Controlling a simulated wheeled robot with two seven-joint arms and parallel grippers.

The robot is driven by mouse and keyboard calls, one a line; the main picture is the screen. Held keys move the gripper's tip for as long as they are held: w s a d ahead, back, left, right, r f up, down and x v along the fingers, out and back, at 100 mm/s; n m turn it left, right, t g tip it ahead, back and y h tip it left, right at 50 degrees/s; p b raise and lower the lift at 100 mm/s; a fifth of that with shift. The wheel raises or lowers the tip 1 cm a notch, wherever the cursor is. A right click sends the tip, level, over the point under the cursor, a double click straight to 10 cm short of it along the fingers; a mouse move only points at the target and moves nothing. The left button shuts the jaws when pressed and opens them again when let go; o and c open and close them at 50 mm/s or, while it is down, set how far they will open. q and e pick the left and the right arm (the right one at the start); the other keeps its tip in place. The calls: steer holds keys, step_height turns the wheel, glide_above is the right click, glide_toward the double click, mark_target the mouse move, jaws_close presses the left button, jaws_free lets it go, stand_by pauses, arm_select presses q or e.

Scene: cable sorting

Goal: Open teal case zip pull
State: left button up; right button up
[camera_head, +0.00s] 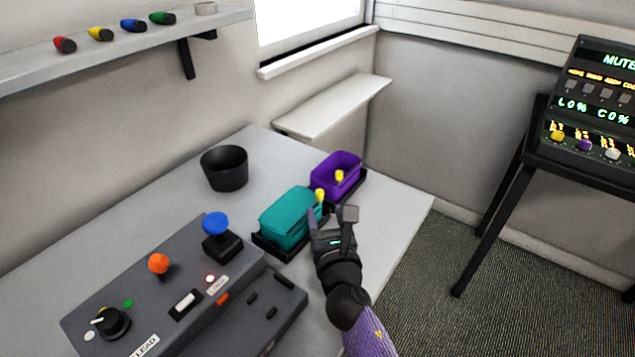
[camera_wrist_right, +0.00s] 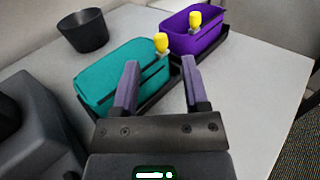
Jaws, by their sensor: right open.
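The teal case (camera_head: 288,217) sits in a black tray on the table, its top closed over. Its yellow zip pull (camera_head: 320,195) stands at the right end of the case; it also shows in the right wrist view (camera_wrist_right: 161,43). My right gripper (camera_head: 331,212) is beside the right end of the teal case. In the right wrist view its two fingers (camera_wrist_right: 160,88) are spread apart with nothing between them, and the yellow pull is beyond them. I cannot tell if a finger touches the case. My left gripper is not in view.
An open purple case (camera_head: 325,180) with its own yellow pull (camera_head: 339,176) stands just behind. A black cup (camera_head: 224,168) is at the back left. A grey control box (camera_head: 180,290) with knobs fills the front left. Table to the right is clear.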

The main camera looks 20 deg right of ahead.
mark_target(321, 195)
steer(key=w, duration=0.1)
steer(key=w+b, duration=0.1)
steer(key=w, duration=0.3)
steer(key=shift+w+d+f, duration=0.2)
steer(key=shift+w+d, duration=0.05)
steer(key=shift+d, duration=0.1)
steer(key=shift+w+d+r+b, duration=0.1)
steer(key=shift+w+b, duration=0.2)
steer(key=shift+w, duration=0.4)
steer(key=shift+c, duration=1)
jaws_close()
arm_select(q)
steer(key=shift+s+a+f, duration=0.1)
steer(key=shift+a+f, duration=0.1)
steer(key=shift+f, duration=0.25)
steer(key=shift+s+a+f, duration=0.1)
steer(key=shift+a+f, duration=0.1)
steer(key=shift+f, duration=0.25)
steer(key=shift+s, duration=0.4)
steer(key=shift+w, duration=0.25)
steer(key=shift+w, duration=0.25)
